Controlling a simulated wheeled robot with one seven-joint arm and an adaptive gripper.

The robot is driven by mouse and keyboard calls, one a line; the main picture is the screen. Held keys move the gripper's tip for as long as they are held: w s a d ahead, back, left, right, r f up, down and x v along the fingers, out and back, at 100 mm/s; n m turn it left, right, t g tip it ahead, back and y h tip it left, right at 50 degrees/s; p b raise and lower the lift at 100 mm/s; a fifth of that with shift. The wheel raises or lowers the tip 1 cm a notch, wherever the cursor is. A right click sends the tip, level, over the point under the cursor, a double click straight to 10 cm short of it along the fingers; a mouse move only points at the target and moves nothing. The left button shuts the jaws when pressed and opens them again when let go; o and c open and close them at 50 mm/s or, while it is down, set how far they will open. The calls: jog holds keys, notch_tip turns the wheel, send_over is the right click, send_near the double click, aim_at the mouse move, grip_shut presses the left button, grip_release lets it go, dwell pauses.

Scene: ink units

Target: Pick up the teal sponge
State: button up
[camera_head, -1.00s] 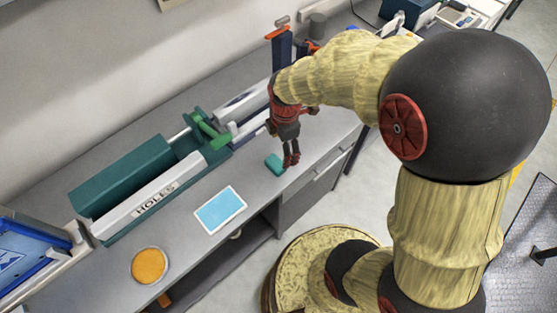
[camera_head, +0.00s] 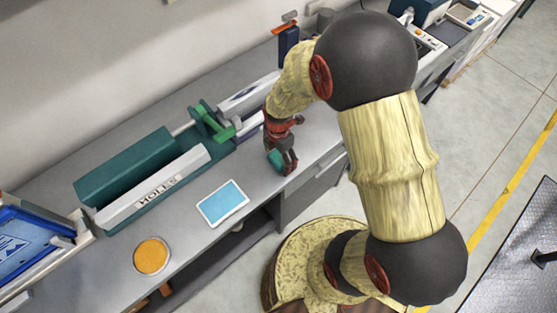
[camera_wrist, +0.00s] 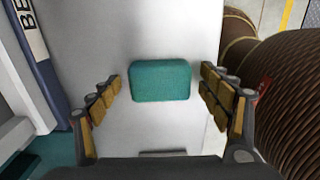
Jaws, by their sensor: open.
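The teal sponge (camera_wrist: 160,81) is a small rounded block lying on the grey worktop. In the wrist view it sits between the two open fingers of my gripper (camera_wrist: 160,92), with a gap on each side. The fingers partly hide the sponge there. I cannot tell the exact height of the fingertips.
A green and white machine marked HOLES (camera_head: 150,185) stands to the left. A blue tablet-like pad (camera_head: 222,203) and an orange round dish (camera_head: 151,256) lie on the worktop (camera_head: 185,225). A blue upright item (camera_head: 289,43) stands behind my gripper. The worktop around the sponge is clear.

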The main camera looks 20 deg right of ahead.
jog(key=shift+f, duration=0.1)
jog(key=shift+c, duration=1.3)
jog(key=c, duration=0.8)
